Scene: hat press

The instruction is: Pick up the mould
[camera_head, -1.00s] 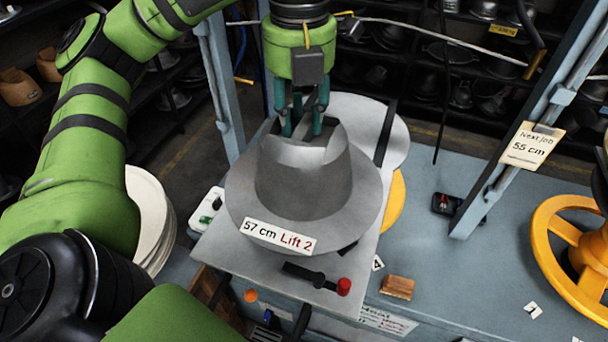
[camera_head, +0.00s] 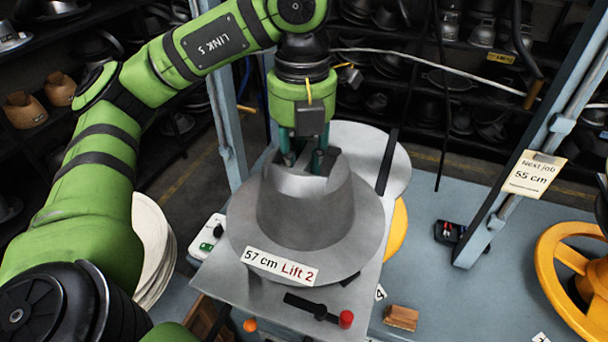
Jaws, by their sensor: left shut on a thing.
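The mould (camera_head: 305,215) is a grey metal hat shape with a wide brim and an open notch in its crown. A label on its brim reads "57 cm Lift 2". It sits on or just over a grey metal plate (camera_head: 262,292); I cannot tell if there is a gap. My left gripper (camera_head: 306,165) points down from above, its teal fingers inside the crown's opening, shut on the mould. The fingertips are hidden within the crown. My right gripper is not in view.
A red-knobbed lever (camera_head: 345,319) lies at the plate's front. A "Next job 55 cm" tag (camera_head: 534,174) hangs on the right post. A yellow handwheel (camera_head: 565,270) stands at right. White discs (camera_head: 152,240) are stacked at left. The blue-grey bench (camera_head: 450,285) has free room right of the plate.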

